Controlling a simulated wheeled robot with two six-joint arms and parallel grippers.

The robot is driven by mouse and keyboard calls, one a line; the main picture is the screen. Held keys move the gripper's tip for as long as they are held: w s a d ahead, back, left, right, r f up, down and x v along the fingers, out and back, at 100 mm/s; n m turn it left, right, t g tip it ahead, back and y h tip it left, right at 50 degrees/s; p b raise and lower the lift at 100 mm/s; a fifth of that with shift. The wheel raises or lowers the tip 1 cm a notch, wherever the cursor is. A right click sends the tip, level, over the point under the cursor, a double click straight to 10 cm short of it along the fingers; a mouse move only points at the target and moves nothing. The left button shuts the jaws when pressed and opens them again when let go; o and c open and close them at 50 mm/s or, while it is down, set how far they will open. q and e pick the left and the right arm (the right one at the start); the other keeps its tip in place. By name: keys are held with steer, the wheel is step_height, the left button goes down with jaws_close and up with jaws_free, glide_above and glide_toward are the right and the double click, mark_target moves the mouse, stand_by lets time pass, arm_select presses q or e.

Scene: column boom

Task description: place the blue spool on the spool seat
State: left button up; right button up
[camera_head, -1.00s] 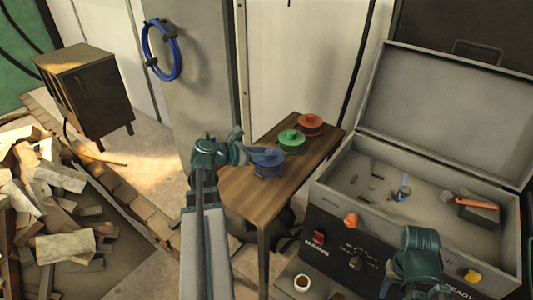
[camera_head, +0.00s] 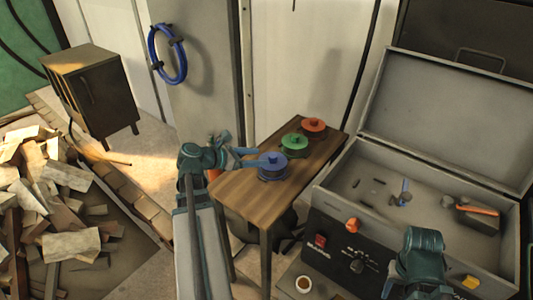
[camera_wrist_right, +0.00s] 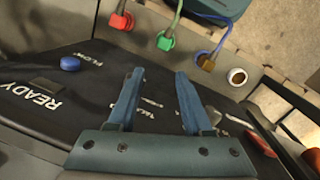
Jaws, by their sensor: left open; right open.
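A green spool (camera_head: 294,143) and a red spool (camera_head: 314,127) sit behind the blue one. The case's raised lid (camera_head: 440,115) stands at the back right. Wood scraps (camera_head: 65,215) lie at the left.

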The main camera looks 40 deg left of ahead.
arm_select(q)
steer(key=p+v, duration=0.2)
steer(key=v, duration=0.4)
steer(key=shift+s, duration=0.3)
arm_select(e)
step_height(320, 180, up, 3)
steer(key=shift+f, duration=0.2)
arm_select(q)
steer(key=shift+a, duration=0.1)
